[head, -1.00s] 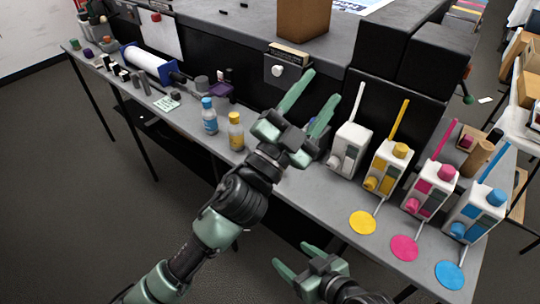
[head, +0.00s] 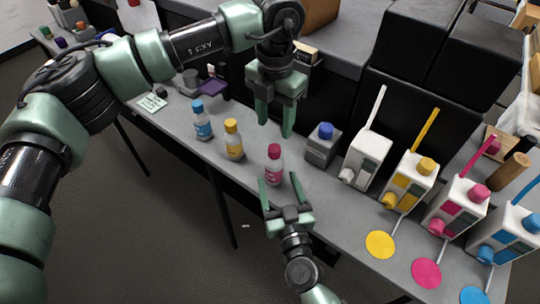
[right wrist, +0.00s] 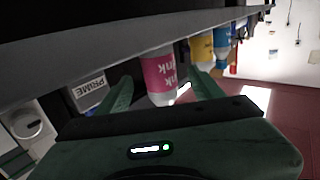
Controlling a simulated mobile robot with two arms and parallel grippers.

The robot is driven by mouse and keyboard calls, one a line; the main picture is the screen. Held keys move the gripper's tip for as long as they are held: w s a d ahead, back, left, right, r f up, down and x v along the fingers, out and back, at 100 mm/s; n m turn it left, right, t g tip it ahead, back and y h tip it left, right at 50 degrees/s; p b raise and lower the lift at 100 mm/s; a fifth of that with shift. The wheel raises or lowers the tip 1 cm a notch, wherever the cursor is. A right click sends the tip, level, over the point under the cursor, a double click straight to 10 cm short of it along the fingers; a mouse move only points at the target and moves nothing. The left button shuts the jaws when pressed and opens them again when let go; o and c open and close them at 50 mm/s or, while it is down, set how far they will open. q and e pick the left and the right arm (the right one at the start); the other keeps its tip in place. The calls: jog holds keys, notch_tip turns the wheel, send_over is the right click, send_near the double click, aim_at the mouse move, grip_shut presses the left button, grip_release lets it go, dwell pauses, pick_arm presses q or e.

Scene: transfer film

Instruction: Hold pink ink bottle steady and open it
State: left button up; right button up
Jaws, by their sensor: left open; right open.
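The pink ink bottle (head: 274,172) stands upright near the front edge of the grey table, its pink cap (head: 274,150) on. My right gripper (head: 280,180) is open and low, its fingers reaching in from the front on either side of the bottle's lower body. In the right wrist view the pink-labelled bottle (right wrist: 158,72) shows between the open fingers, with gaps beside it; I see no grip. My left gripper (head: 275,128) is open, pointing down, its fingertips a little above the pink cap. It holds nothing.
A yellow bottle (head: 233,140) and a blue bottle (head: 202,120) stand to the left on the table (head: 325,205). A grey container with a blue cap (head: 323,146) is close on the right.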

aim_at(272, 162)
jog(key=shift+w+a+r, duration=0.1)
jog(key=shift+w+r, duration=0.05)
jog(key=shift+w, duration=0.45)
jog(key=x, duration=0.6)
grip_shut()
